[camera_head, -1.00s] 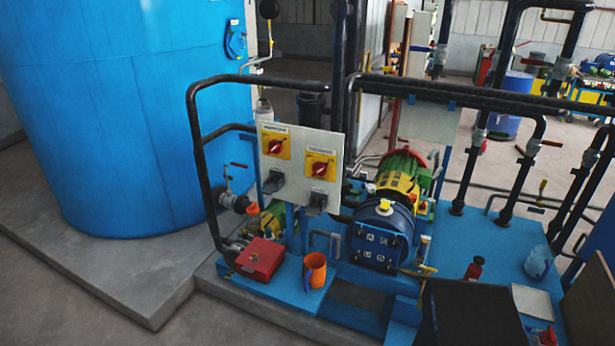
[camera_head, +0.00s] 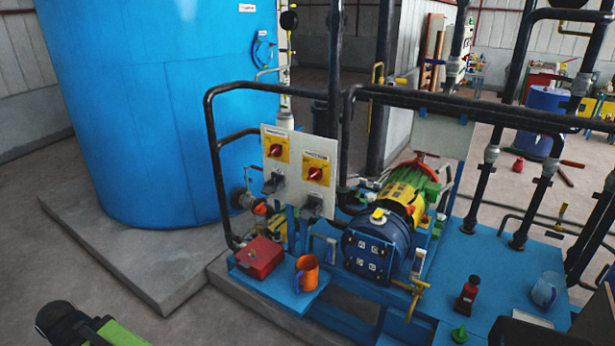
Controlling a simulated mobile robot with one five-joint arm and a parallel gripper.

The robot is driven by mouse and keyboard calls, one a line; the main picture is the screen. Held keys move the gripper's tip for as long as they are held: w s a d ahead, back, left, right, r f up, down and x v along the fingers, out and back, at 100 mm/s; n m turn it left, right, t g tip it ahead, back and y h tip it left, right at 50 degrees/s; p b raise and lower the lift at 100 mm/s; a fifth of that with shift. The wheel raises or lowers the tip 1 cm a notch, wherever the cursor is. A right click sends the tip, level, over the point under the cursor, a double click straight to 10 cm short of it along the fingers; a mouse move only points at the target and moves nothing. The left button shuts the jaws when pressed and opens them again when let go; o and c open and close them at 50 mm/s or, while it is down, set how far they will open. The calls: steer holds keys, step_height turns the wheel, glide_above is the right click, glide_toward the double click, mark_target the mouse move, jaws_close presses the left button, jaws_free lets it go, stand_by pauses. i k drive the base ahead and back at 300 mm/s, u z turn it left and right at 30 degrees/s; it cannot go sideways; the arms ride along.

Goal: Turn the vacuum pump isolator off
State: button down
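Two rotary isolator switches sit on a pale upright panel (camera_head: 328,150) in front of the blue tank. The upper left isolator (camera_head: 276,150) and the lower right isolator (camera_head: 316,173) each have a red knob on a yellow plate. A small label is above each one, but the lettering is too small to read, so I cannot tell which is the vacuum pump isolator. The knob positions are also too small to tell surely. No gripper fingers are visible, and nothing touches either switch.
Black pipe rails (camera_head: 215,130) run around the panel's left side and above it. A blue pump (camera_head: 375,245), red box (camera_head: 260,257) and orange mug (camera_head: 307,273) are on the blue skid. A black and green object (camera_head: 80,328) is at bottom left. Bare floor lies at front left.

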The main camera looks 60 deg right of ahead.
mark_target(313, 175)
steer(key=z, duration=0.5)
steer(key=i, duration=1)
steer(key=u, duration=0.15)
